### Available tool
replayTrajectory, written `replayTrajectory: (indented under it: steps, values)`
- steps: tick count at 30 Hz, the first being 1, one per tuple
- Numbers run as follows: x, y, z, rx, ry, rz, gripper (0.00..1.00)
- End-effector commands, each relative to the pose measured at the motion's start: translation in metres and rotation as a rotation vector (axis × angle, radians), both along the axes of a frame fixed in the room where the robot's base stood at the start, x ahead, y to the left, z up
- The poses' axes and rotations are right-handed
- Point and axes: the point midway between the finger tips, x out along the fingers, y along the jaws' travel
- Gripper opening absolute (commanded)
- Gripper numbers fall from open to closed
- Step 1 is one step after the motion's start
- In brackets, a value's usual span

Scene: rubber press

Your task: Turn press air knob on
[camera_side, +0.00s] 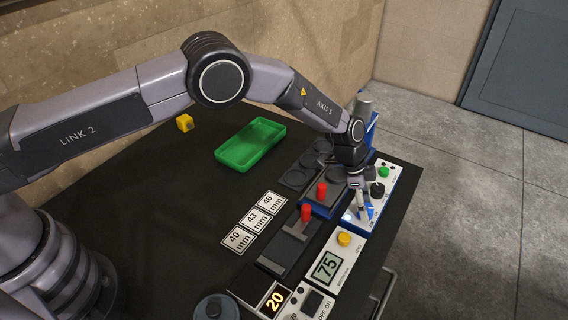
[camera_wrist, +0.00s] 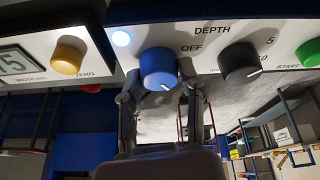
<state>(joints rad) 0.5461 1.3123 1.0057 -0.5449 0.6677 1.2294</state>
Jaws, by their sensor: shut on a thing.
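The press air knob is a blue knob (camera_wrist: 158,68) on the white control panel (camera_wrist: 205,28) in the wrist view. It carries a white pointer mark at its lower right edge. A pale blue light (camera_wrist: 121,38) glows beside it, and the label "OFF" is to its right. My gripper (camera_wrist: 160,95) has one finger on each side of the blue knob and is shut on it. In the side view my gripper (camera_side: 363,208) reaches down to the panel at the table's right edge, and the blue knob (camera_side: 369,211) shows at the fingertips.
A black depth knob (camera_wrist: 239,62) and a green start button (camera_wrist: 309,52) are right of the blue knob. A yellow zero button (camera_wrist: 69,55) is left.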

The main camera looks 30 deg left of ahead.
Motion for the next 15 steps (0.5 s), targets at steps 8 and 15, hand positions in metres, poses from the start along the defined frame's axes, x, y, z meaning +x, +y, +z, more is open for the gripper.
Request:
replayTrajectory:
  steps: [8,15]
  values:
    - [0.0009,0.0006,-0.0007,0.0,-0.003,-0.002,0.01]
    - [0.0007,0.0005,-0.0006,0.0,-0.003,-0.002,0.57]
